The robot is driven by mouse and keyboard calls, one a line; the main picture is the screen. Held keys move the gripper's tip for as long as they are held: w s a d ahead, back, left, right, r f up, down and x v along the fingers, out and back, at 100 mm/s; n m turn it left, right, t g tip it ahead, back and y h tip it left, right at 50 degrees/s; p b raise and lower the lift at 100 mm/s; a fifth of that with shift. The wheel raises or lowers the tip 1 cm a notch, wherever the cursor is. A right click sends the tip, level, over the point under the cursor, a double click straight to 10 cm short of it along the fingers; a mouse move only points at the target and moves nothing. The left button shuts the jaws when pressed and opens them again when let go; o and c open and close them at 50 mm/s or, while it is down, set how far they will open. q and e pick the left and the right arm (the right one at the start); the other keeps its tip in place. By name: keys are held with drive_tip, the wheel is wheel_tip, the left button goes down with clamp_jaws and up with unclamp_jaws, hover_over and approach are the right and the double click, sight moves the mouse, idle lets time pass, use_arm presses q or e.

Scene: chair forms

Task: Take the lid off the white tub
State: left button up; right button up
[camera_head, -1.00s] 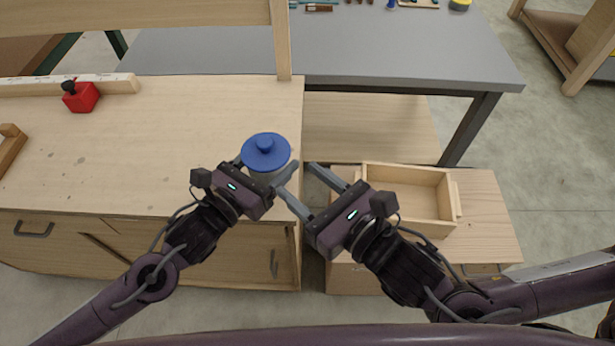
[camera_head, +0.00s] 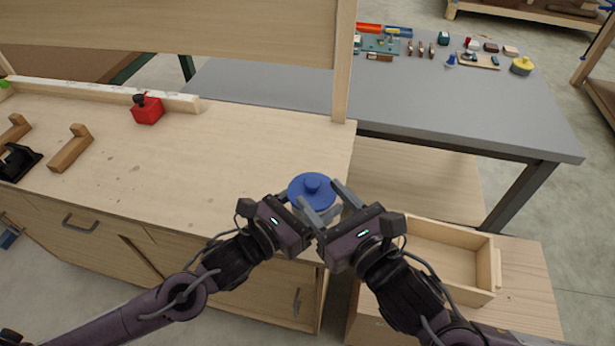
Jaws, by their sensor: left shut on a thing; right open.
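The white tub (camera_head: 327,217) stands near the right front corner of the wooden workbench, with its blue knobbed lid (camera_head: 312,187) on top. My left gripper (camera_head: 300,207) is shut on the tub's body from the front left, below the lid. My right gripper (camera_head: 328,202) is open, with its fingers at the tub's front and right side, close to the lid rim. The grippers hide much of the tub's front, and I cannot tell whether the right fingers touch it.
The wooden bench (camera_head: 220,160) is clear left of the tub. A red block with a black knob (camera_head: 147,109) and wooden pieces (camera_head: 70,148) lie farther left. An open wooden box (camera_head: 450,255) sits lower right. A grey table (camera_head: 450,110) with small items stands behind.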

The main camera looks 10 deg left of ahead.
sight(307, 180)
drive_tip(key=x, duration=0.5)
drive_tip(key=shift+w+a, duration=0.25)
drive_tip(key=shift+w, duration=0.05)
drive_tip(key=shift+c, duration=0.2)
drive_tip(key=shift+s, duration=0.1)
clamp_jaws()
drive_tip(key=shift+r, duration=0.1)
drive_tip(key=shift+d+r, duration=0.1)
drive_tip(key=shift+r, duration=0.9)
drive_tip(key=shift+r, duration=0.1)
drive_tip(key=shift+r, duration=1.9)
